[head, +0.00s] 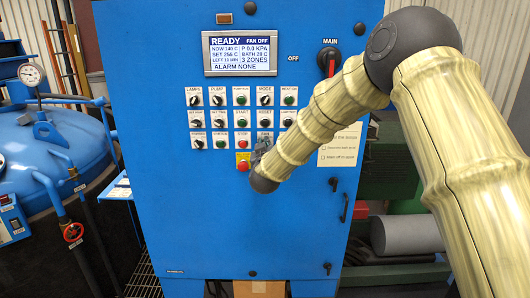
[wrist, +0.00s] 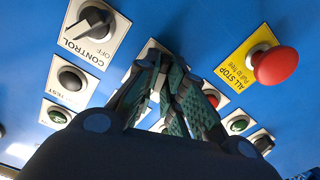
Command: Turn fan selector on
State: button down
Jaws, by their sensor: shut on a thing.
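The fan selector's white label plate (head: 265,134) shows in the third row of the blue cabinet's controls. Its knob is hidden behind my gripper (head: 262,148). In the wrist view my gripper (wrist: 167,65) is shut on the fan selector, its two fingers close together at the panel. The edge of the white plate (wrist: 152,46) shows behind the fingertips, but the knob's angle cannot be seen. The display (head: 240,53) reads READY and FAN OFF.
A red all-stop button (wrist: 275,65) on a yellow plate sticks out close to my gripper; the head view also shows it (head: 243,166). A black CONTROL selector (wrist: 94,20) lies on the other side. Several buttons and selectors crowd around. A red-handled main switch (head: 329,62) is at upper right.

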jog(key=shift+d+m+b, duration=0.2)
jog(key=shift+m+b, duration=4.8)
jog(key=shift+b, duration=0.6)
jog(key=c, duration=1.5)
grip_release()
jog(key=s, duration=1.2)
